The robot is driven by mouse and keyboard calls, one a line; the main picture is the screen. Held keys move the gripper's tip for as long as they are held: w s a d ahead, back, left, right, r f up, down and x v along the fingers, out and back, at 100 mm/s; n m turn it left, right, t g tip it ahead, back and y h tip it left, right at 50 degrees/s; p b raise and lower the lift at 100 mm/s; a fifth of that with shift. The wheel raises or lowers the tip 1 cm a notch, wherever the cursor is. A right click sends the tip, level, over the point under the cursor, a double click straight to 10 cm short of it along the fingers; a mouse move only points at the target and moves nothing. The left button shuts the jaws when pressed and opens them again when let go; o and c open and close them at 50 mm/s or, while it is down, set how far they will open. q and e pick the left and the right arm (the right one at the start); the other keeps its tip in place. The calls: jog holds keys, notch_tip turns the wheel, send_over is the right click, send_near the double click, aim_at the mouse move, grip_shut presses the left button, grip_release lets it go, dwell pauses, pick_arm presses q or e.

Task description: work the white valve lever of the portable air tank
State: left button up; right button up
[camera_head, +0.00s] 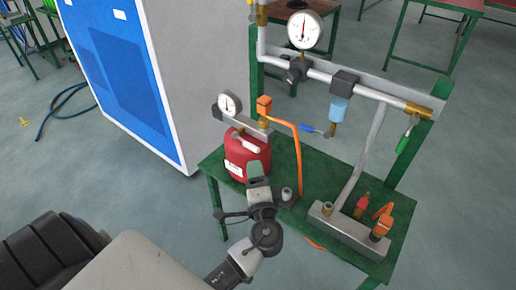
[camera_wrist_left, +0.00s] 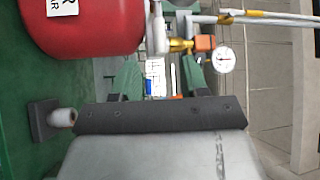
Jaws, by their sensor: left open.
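The red portable air tank (camera_head: 238,160) stands on the green table, with a gauge (camera_head: 229,104) and a grey fitting on top. The white valve lever (camera_head: 246,144) is a short pale bar at the tank's top front. My left gripper (camera_head: 256,170) is open in front of the tank, just below the lever, and looks empty. In the left wrist view the tank (camera_wrist_left: 85,25) fills the upper left, and the open green fingers (camera_wrist_left: 160,78) point toward a pale bar (camera_wrist_left: 158,30), probably the lever. I cannot tell whether they touch it. My right gripper is out of view.
The green table (camera_head: 325,180) also carries a grey block with a white knob (camera_head: 286,193), an orange hose (camera_head: 298,150) and a grey manifold (camera_head: 350,232). A pipe rack with a large gauge (camera_head: 304,30) rises behind. A blue-and-white cabinet (camera_head: 130,80) stands at left.

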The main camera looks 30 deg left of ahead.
aim_at(252, 145)
pick_arm(q)
jog(key=p+x, duration=0.1)
jog(key=x, duration=0.8)
jog(key=shift+f, duration=0.1)
grip_shut()
